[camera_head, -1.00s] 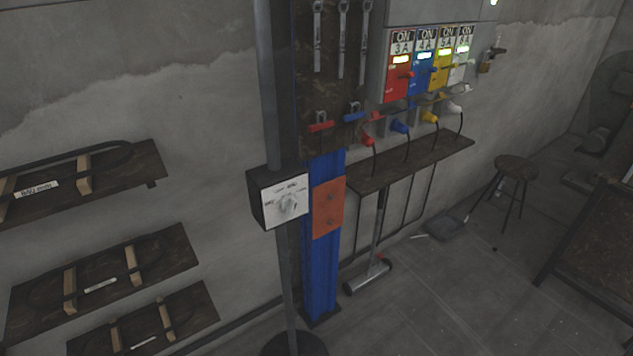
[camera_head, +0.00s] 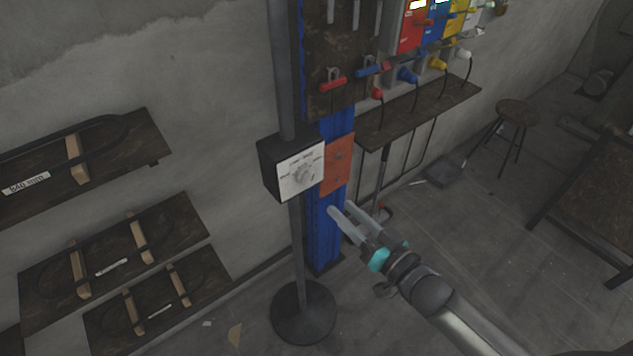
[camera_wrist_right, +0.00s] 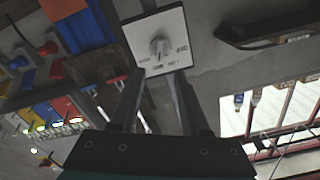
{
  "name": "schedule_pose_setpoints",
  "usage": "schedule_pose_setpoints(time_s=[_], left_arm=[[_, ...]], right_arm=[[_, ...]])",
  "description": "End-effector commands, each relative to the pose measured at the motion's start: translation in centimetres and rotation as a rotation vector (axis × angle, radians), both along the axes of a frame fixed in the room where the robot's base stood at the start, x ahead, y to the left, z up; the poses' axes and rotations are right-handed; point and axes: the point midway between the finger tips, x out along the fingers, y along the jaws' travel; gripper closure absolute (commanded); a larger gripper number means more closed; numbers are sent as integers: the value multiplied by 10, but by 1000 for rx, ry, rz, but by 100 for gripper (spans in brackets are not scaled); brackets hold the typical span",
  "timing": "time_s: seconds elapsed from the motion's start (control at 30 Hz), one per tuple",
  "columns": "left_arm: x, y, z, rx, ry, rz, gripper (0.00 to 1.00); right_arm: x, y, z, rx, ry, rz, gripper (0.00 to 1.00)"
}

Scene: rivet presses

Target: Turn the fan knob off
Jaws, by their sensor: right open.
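The fan knob (camera_head: 303,176) is a small light dial on the white face of a dark control box (camera_head: 276,165), which is fixed to a grey pole. In the right wrist view the knob (camera_wrist_right: 160,46) shows near the top, on its white labelled plate (camera_wrist_right: 146,24), beyond the fingertips. My right gripper (camera_head: 341,208) is open and empty, below and to the right of the box, apart from the knob. In the right wrist view its two fingers (camera_wrist_right: 157,77) point toward the plate. The knob's setting is too small to read. My left gripper is not in view.
A blue post (camera_head: 322,235) with an orange plate (camera_head: 337,165) stands right behind the box. The pole has a round black base (camera_head: 304,314). Wall shelves (camera_head: 112,258) are at left. A narrow shelf (camera_head: 420,112) lies under coloured switches at right.

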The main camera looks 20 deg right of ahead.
Motion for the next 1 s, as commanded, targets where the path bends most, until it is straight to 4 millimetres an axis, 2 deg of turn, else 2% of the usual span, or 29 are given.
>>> schedule_pose_setpoints(time_s=[0.1, 0.5, 0.7, 1.0], left_arm=[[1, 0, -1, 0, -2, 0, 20], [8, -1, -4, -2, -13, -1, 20], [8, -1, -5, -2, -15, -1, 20], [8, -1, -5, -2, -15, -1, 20]], right_arm=[[19, 6, 0, 1, -2, -1, 54], [75, 27, 0, 0, 0, -1, 54], [90, 33, -1, 0, 1, -1, 54], [94, 34, -1, -1, 2, 0, 54]])
